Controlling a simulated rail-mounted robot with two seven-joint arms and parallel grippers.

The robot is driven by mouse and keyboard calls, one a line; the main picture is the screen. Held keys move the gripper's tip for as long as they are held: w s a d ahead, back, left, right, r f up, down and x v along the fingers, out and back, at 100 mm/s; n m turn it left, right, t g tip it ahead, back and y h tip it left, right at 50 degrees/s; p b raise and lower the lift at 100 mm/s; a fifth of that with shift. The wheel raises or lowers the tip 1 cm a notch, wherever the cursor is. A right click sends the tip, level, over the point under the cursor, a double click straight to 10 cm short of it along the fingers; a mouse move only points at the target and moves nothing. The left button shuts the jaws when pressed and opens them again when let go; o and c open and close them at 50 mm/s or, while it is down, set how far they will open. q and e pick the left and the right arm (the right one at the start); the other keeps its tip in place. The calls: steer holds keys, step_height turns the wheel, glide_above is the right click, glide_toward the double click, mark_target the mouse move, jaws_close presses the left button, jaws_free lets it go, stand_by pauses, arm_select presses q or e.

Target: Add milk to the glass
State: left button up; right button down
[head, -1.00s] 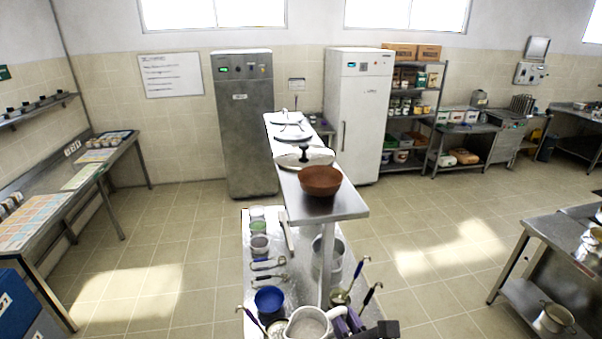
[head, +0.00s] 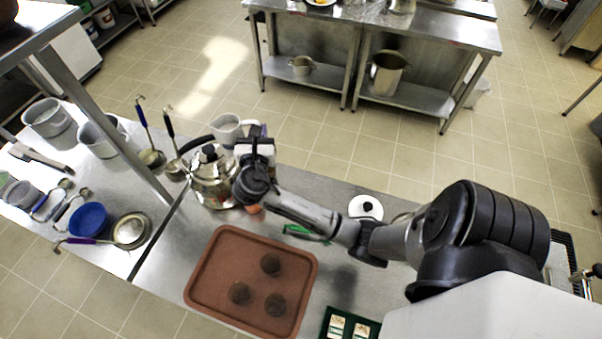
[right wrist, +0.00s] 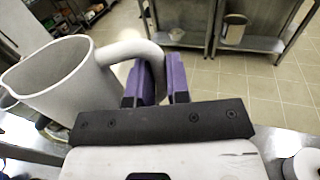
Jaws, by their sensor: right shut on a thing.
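A white jug (head: 228,129) is held near the far edge of the steel counter, behind a metal pot. In the right wrist view the jug (right wrist: 60,85) is large at the left, with its open mouth tilted towards the camera and its handle running to the right. My right gripper (head: 258,132) is shut on that handle. Its purple fingers (right wrist: 160,80) sit around the handle's outer part. I cannot make out any milk in the jug. I cannot pick out a drinking glass. My left gripper is not in view.
The metal pot (head: 212,182) with a dark knob stands just below the jug. A brown tray (head: 196,282) holds three dark round pieces. Ladles, a blue bowl (head: 88,219) and a strainer (head: 131,231) lie left. A shelf post (head: 120,140) rises there.

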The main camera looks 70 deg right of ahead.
steer(key=s+d+f+g+h+b, duration=0.1)
steer(key=s+d+f+g+b, duration=0.2)
steer(key=f, duration=0.6)
steer(key=s+d+f+g+h+b, duration=0.1)
steer(key=s+d+f+g+b, duration=0.2)
steer(key=s+f+g+b, duration=0.3)
step_height(320, 180, down, 3)
steer(key=shift+s+d+f+g+b, duration=0.15)
steer(key=shift+s+g+b, duration=0.25)
steer(key=shift+b, duration=0.25)
steer(key=shift+w, duration=0.1)
steer(key=shift+r+n, duration=0.3)
steer(key=shift+r, duration=0.05)
stand_by(0.6)
steer(key=shift+w+r, duration=0.1)
steer(key=shift+r, duration=0.1)
stand_by(0.5)
steer(key=shift+r+n+h, duration=0.1)
steer(key=shift+n+h, duration=0.2)
stand_by(0.5)
